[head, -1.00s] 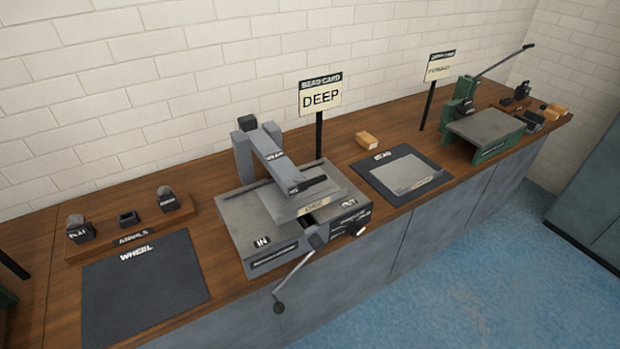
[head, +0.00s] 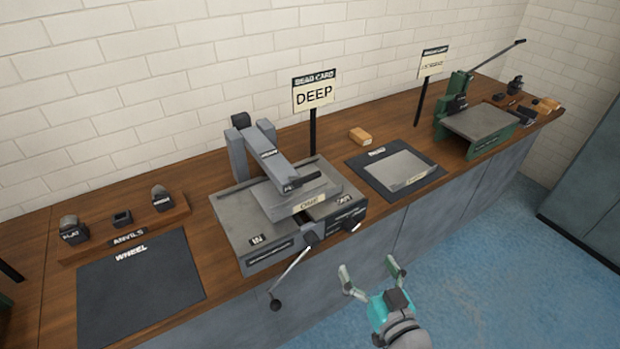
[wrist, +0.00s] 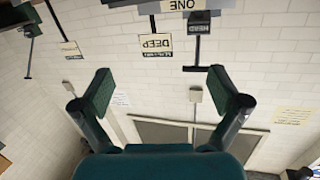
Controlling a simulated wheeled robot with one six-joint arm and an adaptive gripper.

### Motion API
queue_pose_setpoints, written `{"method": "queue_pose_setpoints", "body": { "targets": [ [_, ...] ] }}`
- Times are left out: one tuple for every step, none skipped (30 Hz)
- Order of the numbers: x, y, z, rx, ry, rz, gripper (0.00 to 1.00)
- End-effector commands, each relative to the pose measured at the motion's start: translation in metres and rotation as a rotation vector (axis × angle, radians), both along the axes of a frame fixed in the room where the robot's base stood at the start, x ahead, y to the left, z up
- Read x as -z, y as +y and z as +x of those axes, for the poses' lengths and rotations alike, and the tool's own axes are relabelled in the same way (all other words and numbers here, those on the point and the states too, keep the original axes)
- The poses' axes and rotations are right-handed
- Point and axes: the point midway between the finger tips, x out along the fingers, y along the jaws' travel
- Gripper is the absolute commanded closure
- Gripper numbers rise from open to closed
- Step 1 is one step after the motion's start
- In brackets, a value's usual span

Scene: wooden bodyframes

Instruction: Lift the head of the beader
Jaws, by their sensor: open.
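The beader (head: 288,230) is a grey machine on the wooden bench in the middle of the head view. Its head (head: 266,160) is a grey arm on two uprights, sloping down to a dark end above a plate with a label. A crank with a dark knob (head: 276,304) hangs from its front past the bench edge. My gripper (head: 368,277) is open and empty, in front of the bench and to the lower right of the beader, apart from it. In the wrist view my open fingers (wrist: 163,92) face a wall with signs.
A DEEP card on a post (head: 314,92) stands behind the beader. A dark mat with a grey sheet (head: 368,179) and a green machine (head: 480,125) lie to the right. The WHEEL mat (head: 138,290) and an anvils rack (head: 128,237) are at left. Blue floor is clear at right.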

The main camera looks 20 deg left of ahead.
Motion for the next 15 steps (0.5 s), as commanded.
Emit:
{"method": "queue_pose_setpoints", "body": {
  "targets": [
    [-0.017, 0.014, 0.011, -0.037, -0.022, 0.002, 0.02],
    [-0.026, 0.022, 0.015, -0.06, -0.033, 0.002, 0.02],
    [-0.037, 0.032, 0.02, -0.09, -0.046, 0.0, 0.02],
    [-0.046, 0.039, 0.024, -0.113, -0.057, 0.0, 0.02],
    [-0.054, 0.046, 0.027, -0.132, -0.067, -0.001, 0.02],
    [-0.064, 0.054, 0.03, -0.159, -0.079, -0.003, 0.02],
    [-0.071, 0.059, 0.032, -0.176, -0.087, -0.004, 0.02],
    [-0.077, 0.065, 0.034, -0.192, -0.095, -0.007, 0.02],
    [-0.085, 0.071, 0.036, -0.212, -0.105, -0.008, 0.02],
    [-0.09, 0.075, 0.037, -0.225, -0.111, -0.01, 0.02],
    [-0.094, 0.078, 0.038, -0.236, -0.117, -0.011, 0.02],
    [-0.098, 0.081, 0.038, -0.247, -0.122, -0.012, 0.02],
    [-0.101, 0.083, 0.039, -0.254, -0.125, -0.012, 0.02],
    [-0.103, 0.085, 0.039, -0.26, -0.127, -0.013, 0.02],
    [-0.105, 0.087, 0.04, -0.265, -0.129, -0.014, 0.02]
  ]
}}
